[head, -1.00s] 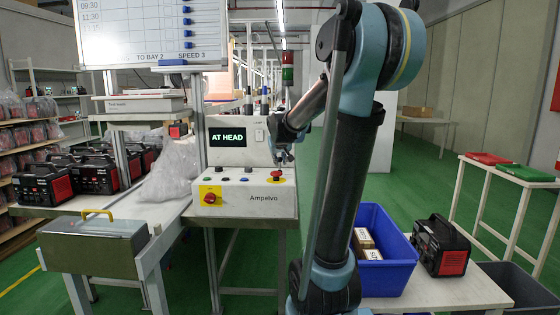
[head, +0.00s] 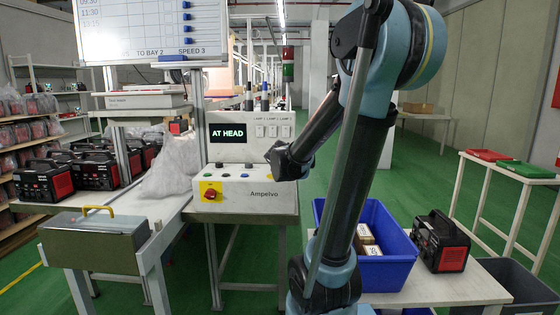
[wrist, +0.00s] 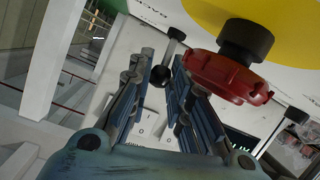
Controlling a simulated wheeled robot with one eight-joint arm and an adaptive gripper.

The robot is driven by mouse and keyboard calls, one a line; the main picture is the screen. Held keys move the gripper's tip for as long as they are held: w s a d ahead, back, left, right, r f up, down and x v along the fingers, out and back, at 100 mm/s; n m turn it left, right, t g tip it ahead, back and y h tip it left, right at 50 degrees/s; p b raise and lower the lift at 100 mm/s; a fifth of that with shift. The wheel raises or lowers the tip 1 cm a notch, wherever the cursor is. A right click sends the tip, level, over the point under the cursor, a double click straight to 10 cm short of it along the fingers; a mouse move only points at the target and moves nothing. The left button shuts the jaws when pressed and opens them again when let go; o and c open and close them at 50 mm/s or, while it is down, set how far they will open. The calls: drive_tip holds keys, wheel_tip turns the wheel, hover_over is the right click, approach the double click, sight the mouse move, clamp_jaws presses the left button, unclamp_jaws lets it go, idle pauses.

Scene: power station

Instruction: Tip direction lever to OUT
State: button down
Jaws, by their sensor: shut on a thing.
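The control box (head: 262,205) stands on the bench, with a screen reading AT HEAD (head: 227,133). In the wrist view a small lever with a black ball knob (wrist: 160,76) sticks out from the white panel. My gripper (wrist: 163,82) has its two fingers on either side of this knob and is shut on it. A large red mushroom button (wrist: 228,76) on a yellow disc is close beside the right finger. I cannot read which way the lever is tipped.
A clear plastic bag (head: 168,168) lies left of the box. A blue bin (head: 392,268) stands right of my arm.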

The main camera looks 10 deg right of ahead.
idle(0.3)
drive_tip(key=c, duration=1.7)
unclamp_jaws()
drive_tip(key=shift+v, duration=5.75)
drive_tip(key=shift+s+a, duration=0.1)
